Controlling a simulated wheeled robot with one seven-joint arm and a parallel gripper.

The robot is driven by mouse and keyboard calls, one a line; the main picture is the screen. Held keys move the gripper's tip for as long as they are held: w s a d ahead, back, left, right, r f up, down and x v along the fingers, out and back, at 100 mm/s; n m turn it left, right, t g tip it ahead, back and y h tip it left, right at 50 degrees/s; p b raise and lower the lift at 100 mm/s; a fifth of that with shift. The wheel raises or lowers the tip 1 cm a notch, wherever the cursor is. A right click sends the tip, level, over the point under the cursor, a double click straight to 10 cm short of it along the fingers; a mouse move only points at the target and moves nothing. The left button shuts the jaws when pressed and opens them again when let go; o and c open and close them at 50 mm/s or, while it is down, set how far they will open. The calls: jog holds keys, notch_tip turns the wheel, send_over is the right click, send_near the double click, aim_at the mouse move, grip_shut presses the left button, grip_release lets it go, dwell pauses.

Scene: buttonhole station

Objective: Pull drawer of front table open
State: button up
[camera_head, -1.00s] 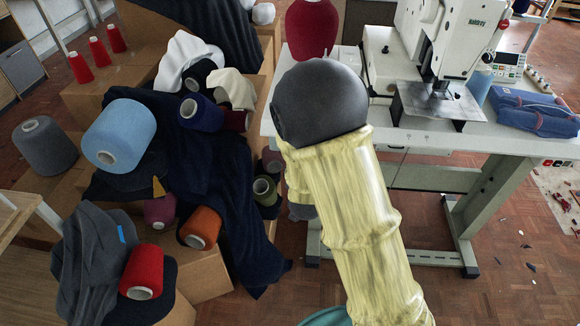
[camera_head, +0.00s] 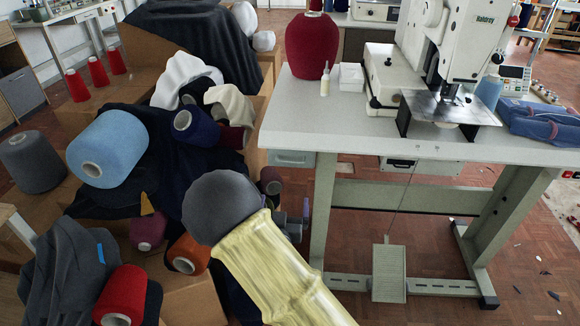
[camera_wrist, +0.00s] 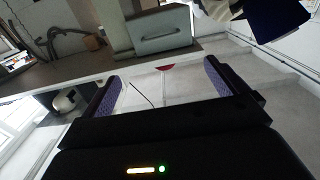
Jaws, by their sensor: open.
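The front table (camera_head: 350,130) has a pale top and a small grey drawer (camera_head: 291,158) under its left end. The drawer looks shut in the head view. In the wrist view, the drawer (camera_wrist: 160,32) shows at the top centre, with a handle along its face. My gripper (camera_wrist: 162,80) is open and empty, its two purple-padded fingers apart, and the drawer lies beyond the fingertips. In the head view my gripper (camera_head: 304,218) is partly hidden behind my arm, below the drawer and beside the table's left leg.
A sewing machine (camera_head: 455,45), a red yarn cone (camera_head: 312,45) and a blue folded cloth (camera_head: 540,122) are on the tabletop. Boxes with cloth and several yarn cones, including a light blue one (camera_head: 112,145), crowd the left. A pedal (camera_head: 388,272) stands underneath.

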jog(key=b, duration=0.3)
send_near(291, 165)
jog(key=w+r, duration=0.1)
jog(key=w, duration=0.1)
jog(key=w+r, duration=0.2)
jog(key=w, duration=0.1)
jog(key=shift+w+d+r, duration=0.2)
jog(key=shift+w+r, duration=0.1)
jog(key=c, duration=1.1)
